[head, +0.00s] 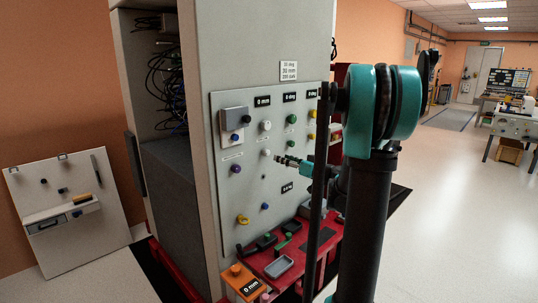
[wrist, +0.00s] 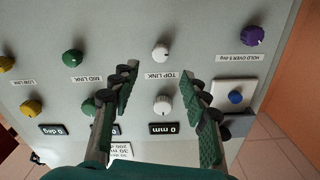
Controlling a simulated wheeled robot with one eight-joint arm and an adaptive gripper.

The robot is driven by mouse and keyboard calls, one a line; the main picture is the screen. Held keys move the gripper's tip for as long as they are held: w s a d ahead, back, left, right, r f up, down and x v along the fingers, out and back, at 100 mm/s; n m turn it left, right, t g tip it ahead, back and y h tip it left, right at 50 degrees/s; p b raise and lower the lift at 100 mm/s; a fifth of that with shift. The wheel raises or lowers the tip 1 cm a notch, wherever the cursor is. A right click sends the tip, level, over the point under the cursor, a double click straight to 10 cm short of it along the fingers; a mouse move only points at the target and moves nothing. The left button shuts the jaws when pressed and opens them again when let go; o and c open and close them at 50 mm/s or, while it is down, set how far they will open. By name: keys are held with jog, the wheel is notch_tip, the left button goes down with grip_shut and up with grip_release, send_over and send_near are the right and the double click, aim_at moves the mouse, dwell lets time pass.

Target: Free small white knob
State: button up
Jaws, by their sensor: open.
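Two white knobs stand on the grey upright panel. One is the upper knob (head: 266,125), by the 0 mm display; in the wrist view it is the knob (wrist: 163,104) framed between my fingers. The other is the lower knob (head: 267,152), under the TOP LINK label; in the wrist view, where the panel is upside down, it is the knob (wrist: 160,53) just past my fingertips. I cannot tell for sure which is the small one. My gripper (head: 282,159) is open and empty in front of the panel; its fingers (wrist: 159,72) show spread apart, with no visible contact.
Green knobs (wrist: 73,57), yellow knobs and a purple knob (wrist: 253,36) flank the white ones. A box with a blue button (wrist: 236,97) is close to one finger. A red tray (head: 290,262) with tools juts out below the panel. Floor (head: 455,190) is clear at right.

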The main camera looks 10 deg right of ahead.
aim_at(268, 152)
jog(key=x, duration=0.9)
grip_shut()
